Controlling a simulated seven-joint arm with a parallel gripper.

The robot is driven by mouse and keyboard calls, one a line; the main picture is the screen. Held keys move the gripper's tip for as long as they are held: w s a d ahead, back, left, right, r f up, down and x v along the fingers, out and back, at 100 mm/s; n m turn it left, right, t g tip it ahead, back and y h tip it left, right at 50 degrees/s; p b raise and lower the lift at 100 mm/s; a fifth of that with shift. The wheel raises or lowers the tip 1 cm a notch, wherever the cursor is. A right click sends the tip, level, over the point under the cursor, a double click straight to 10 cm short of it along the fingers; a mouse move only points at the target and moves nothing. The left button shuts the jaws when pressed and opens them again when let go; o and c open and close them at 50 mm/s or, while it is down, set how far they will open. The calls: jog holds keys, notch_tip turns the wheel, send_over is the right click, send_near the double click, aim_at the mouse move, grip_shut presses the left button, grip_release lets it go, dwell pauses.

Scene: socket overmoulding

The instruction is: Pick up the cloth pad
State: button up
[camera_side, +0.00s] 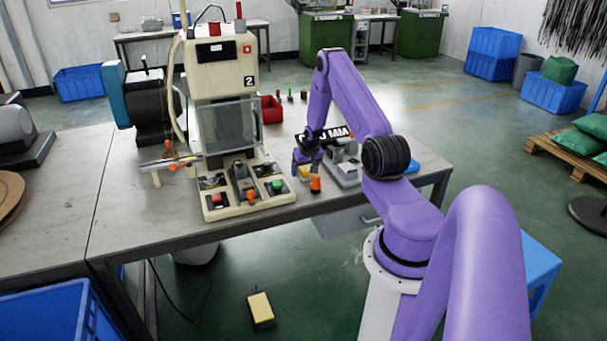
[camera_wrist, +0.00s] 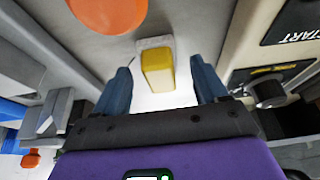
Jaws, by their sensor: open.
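A small yellow block with a pale edge (camera_wrist: 157,68), which looks like the cloth pad, lies on the table in the wrist view. It also shows in the side view (camera_side: 304,173), partly hidden by my gripper. My gripper (camera_wrist: 160,72) is open, with one blue finger on each side of the block in the picture. No contact shows, and I cannot tell how far above the table the fingertips are. In the side view my gripper (camera_side: 304,160) points down near the front edge of the table.
An orange-topped item (camera_side: 316,184) stands close by at the table's front edge. The cream press (camera_side: 222,90) with its button panel is to the left. A grey metal fixture (camera_side: 345,170) stands to the right. A red bin (camera_side: 271,109) is behind.

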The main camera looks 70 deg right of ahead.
jog(key=shift+w+d+f, duration=0.15)
jog(key=shift+w+f, duration=0.05)
jog(key=shift+f, duration=0.45)
jog(key=c, duration=1.2)
jog(key=shift+r, duration=0.15)
jog(key=shift+r, duration=1.3)
jog(key=s+a+r, duration=0.4)
jog(key=a+r, duration=0.1)
jog(key=s+a+r, duration=0.5)
jog(key=shift+s+a+r, duration=0.1)
jog(key=shift+s+a, duration=0.05)
jog(key=shift+s, duration=0.1)
